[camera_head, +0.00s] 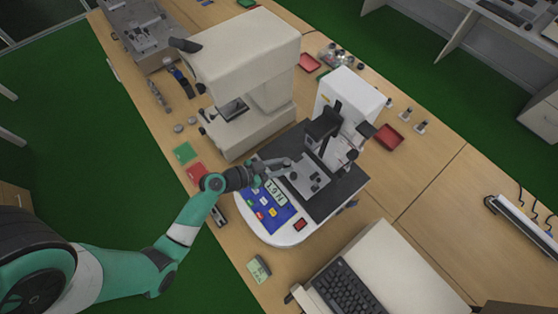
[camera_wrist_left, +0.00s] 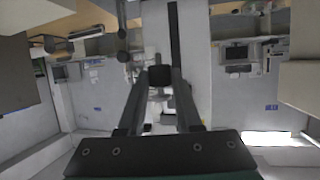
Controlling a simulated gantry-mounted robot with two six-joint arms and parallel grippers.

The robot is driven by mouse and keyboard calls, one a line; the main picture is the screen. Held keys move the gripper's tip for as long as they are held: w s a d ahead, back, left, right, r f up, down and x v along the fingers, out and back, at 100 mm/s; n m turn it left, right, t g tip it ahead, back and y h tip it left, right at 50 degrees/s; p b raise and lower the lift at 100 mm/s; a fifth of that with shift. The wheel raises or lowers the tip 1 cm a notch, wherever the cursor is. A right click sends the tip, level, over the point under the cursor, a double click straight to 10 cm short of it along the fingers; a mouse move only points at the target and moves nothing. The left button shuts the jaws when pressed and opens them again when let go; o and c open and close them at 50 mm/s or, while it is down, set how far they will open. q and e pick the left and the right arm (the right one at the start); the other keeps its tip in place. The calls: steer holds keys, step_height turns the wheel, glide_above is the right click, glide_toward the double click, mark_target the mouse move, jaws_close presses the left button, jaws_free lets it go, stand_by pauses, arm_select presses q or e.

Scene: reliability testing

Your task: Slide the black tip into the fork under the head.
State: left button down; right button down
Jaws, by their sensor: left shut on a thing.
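My left gripper (camera_head: 260,176) reaches in from the left, low over the front of the tester, beside its blue control panel (camera_head: 270,212). In the left wrist view the two fingers of my left gripper (camera_wrist_left: 160,80) are closed on a small black block-like piece, the black tip (camera_wrist_left: 160,75). The tester's black head (camera_head: 322,126) is on the white column (camera_head: 350,95), to the right of the gripper and above the dark base plate (camera_head: 338,188). The fork under the head is too small to make out. My right gripper does not show.
A large cream machine (camera_head: 245,60) stands just behind the gripper. A keyboard (camera_head: 345,290) lies at the front. Red trays (camera_head: 388,137) and small metal parts (camera_head: 420,127) sit right of the tester. Bare table lies at the right (camera_head: 450,200).

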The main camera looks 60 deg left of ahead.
arm_select(q)
steer(key=shift+w+a+f, duration=0.1)
steer(key=shift+w+a, duration=0.05)
steer(key=shift+w, duration=2.7)
steer(key=shift+w, duration=0.1)
steer(key=shift+w+a+b, duration=0.1)
steer(key=shift+w+b, duration=0.4)
steer(key=shift+w, duration=0.25)
steer(key=shift+w, duration=0.15)
steer(key=shift+w+b, duration=0.45)
steer(key=shift+w, duration=0.2)
steer(key=shift+w, duration=0.15)
steer(key=shift+w+a+f+b, duration=0.1)
steer(key=shift+w+b, duration=0.4)
steer(key=shift+b, duration=0.05)
